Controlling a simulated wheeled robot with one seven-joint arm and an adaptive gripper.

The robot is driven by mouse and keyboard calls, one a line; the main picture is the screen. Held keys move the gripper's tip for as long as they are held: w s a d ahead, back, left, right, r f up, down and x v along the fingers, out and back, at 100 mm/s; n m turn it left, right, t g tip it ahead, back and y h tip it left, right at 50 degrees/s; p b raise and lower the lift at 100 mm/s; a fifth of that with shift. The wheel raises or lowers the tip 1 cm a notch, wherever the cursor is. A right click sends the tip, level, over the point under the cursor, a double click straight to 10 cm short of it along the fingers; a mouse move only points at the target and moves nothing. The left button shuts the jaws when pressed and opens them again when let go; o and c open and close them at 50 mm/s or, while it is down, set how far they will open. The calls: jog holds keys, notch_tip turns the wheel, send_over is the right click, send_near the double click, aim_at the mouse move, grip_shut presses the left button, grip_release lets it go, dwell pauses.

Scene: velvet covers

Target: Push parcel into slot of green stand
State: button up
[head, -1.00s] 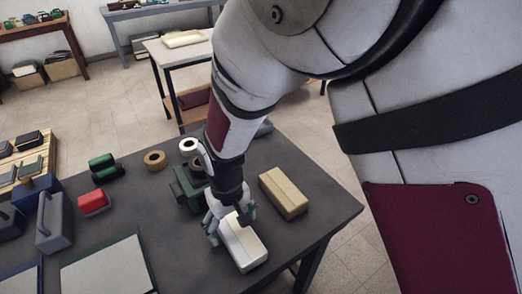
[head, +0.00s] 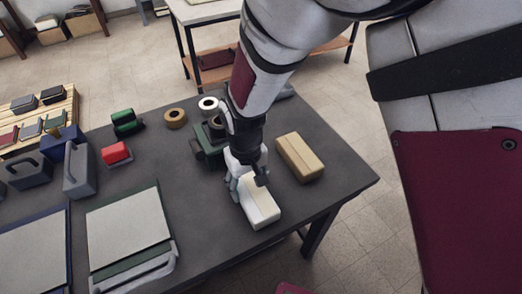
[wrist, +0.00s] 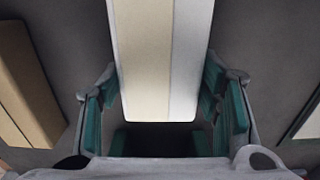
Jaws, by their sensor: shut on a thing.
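A pale cream-and-white box-shaped parcel (head: 261,207) lies near the table's near right edge. My gripper (head: 246,182) points down at its far end, with the fingers shut on its two sides. In the wrist view the parcel (wrist: 160,60) runs away from between my teal-padded fingers (wrist: 162,100). A dark green stand (head: 204,150) is just behind and left of my gripper, partly hidden by the gripper and arm; its slot cannot be made out. The parcel is apart from it.
A tan block (head: 300,157) lies right of my gripper and also shows in the wrist view (wrist: 27,85). Tape rolls (head: 175,118) are behind the stand. A red-topped item (head: 117,153), grey holders (head: 79,170) and a flat board (head: 127,228) fill the left. Clear table separates board and parcel.

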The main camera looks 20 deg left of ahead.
jog(key=shift+w, duration=0.1)
jog(key=shift+w+a+b, duration=0.3)
jog(key=shift+w+a, duration=0.6)
jog(key=shift+a, duration=0.25)
jog(key=shift+w+a, duration=0.1)
jog(key=shift+w+a+b, duration=0.75)
jog(key=shift+w+a, duration=0.75)
jog(key=shift+a, duration=0.25)
jog(key=o, duration=1.5)
notch_tip(320, 180, up, 12)
